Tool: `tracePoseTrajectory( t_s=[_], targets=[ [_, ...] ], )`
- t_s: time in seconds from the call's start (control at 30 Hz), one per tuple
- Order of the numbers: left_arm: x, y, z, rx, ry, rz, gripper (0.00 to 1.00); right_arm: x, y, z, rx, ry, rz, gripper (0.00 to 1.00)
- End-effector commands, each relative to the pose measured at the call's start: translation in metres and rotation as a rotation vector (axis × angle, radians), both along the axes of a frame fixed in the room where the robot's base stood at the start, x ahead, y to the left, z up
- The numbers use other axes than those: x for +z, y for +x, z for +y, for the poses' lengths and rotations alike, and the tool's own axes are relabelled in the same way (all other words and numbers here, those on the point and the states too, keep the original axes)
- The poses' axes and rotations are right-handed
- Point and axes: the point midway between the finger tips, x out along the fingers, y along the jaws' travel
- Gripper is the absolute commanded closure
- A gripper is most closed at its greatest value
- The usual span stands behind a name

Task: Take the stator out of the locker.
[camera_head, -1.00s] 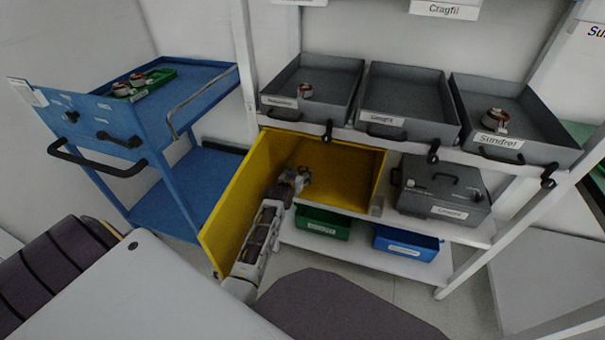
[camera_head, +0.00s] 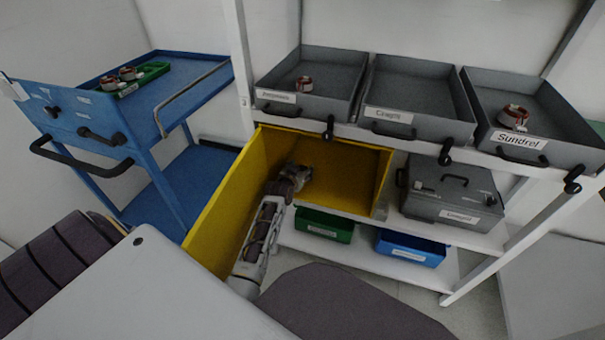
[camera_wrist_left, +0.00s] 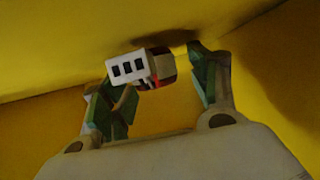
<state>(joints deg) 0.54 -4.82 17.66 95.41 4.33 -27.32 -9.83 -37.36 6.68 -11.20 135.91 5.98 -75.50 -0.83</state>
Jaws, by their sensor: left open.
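The yellow locker (camera_head: 345,170) stands on the shelf with its door (camera_head: 222,208) swung open to the left. My left arm reaches into it, and my left gripper (camera_head: 304,174) is inside near its left part. In the left wrist view the stator (camera_wrist_left: 150,68), with a white slotted block and a dark and red body, lies by the yellow wall. The open green-padded fingers of the left gripper (camera_wrist_left: 160,92) stand on either side of it. Whether they touch it I cannot tell. The head view does not show this stator clearly. My right gripper is not in view.
Grey trays (camera_head: 410,95) stand above the locker, two holding stators. A grey case (camera_head: 450,190) stands to its right. Green (camera_head: 324,226) and blue (camera_head: 410,248) bins sit below. A blue cart (camera_head: 185,105) with a green tray of stators stands at left.

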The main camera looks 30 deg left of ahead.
Motion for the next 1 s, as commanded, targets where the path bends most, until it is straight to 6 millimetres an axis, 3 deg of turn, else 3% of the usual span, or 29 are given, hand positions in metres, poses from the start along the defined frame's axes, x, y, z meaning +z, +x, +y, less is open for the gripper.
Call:
tracePoseTrajectory(
  t_s=[0.4,0.77,1.0],
  targets=[
    [0.0004,0.0000,-0.0002,0.000,0.000,0.000,0.40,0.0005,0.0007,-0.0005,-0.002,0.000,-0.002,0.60],
    [0.0003,0.0000,-0.0001,0.000,0.000,0.000,0.85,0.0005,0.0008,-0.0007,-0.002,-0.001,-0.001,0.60],
    [0.0010,0.0002,-0.0001,0.000,0.000,-0.001,0.86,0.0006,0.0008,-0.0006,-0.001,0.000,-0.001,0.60]
  ],
)
